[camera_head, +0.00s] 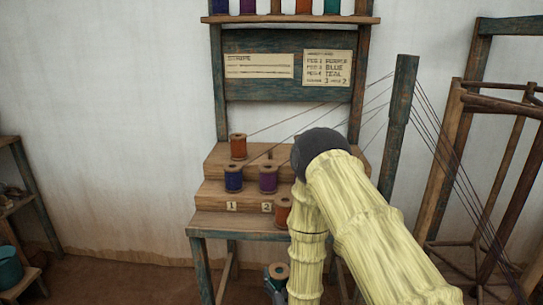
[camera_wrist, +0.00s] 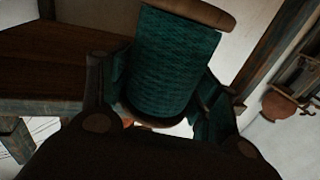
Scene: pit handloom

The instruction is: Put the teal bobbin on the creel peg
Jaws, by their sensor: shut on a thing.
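My gripper (camera_wrist: 165,105) is shut on the teal bobbin (camera_wrist: 175,60), with a finger on each side of its thread and a wooden flange at its upper end. In the head view the bobbin (camera_head: 279,270) is low, in front of the stepped creel (camera_head: 215,222) and below its front edge, partly hidden by my arm. On the middle step, a dark blue bobbin (camera_head: 233,178) stands above label 1 and a purple bobbin (camera_head: 268,178) above label 2. My arm hides the step to their right. A small peg-like stub (camera_head: 270,155) shows on the top step.
An orange bobbin (camera_head: 238,146) stands on the top step, another orange one (camera_head: 283,210) lower by my arm. Threads run right to a post (camera_head: 398,130). A shelf (camera_head: 290,19) above holds several bobbins. A card (camera_head: 327,68) lists peg colours. A wooden frame (camera_head: 450,160) stands right.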

